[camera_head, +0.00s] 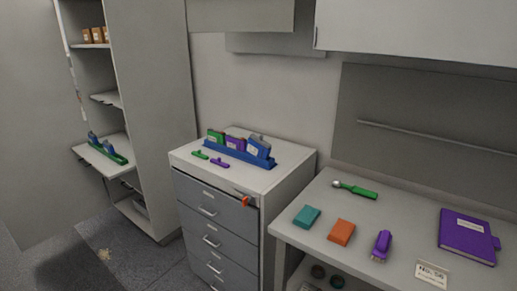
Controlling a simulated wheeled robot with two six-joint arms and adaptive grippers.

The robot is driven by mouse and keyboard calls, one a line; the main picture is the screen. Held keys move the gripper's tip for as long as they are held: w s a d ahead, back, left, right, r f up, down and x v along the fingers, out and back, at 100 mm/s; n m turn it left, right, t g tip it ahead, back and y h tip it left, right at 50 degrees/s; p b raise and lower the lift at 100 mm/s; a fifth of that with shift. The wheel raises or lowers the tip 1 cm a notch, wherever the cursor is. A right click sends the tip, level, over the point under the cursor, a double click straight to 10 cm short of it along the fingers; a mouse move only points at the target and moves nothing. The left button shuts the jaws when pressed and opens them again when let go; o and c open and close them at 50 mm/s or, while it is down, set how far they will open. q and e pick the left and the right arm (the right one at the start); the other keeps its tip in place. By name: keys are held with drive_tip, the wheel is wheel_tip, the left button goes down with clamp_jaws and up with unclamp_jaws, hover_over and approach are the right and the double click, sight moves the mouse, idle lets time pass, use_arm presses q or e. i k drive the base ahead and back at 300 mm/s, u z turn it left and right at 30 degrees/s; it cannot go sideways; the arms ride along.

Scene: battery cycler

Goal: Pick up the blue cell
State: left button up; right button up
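A blue cell (257,148) with a pale label stands slightly tilted in the right end of a blue rack (236,157) on top of the grey drawer cabinet. A purple cell (235,143) and a green cell (215,136) stand in the same rack to its left. Small blue items (108,146) also stand in a green rack (120,157) on the pull-out shelf at the left; I cannot tell if they are cells. Neither of my grippers is in view.
Green (200,155) and purple (220,163) clips lie before the blue rack. An orange-red item (246,201) is at the cabinet's front edge. The right bench (310,241) holds a teal block (307,216), an orange block (341,232) and a purple notebook (467,236). Wall cabinets overhang.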

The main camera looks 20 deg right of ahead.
sight(253, 148)
drive_tip(key=i, duration=0.6)
drive_tip(key=z, duration=0.6)
drive_tip(key=i, duration=0.9)
drive_tip(key=z, duration=0.8)
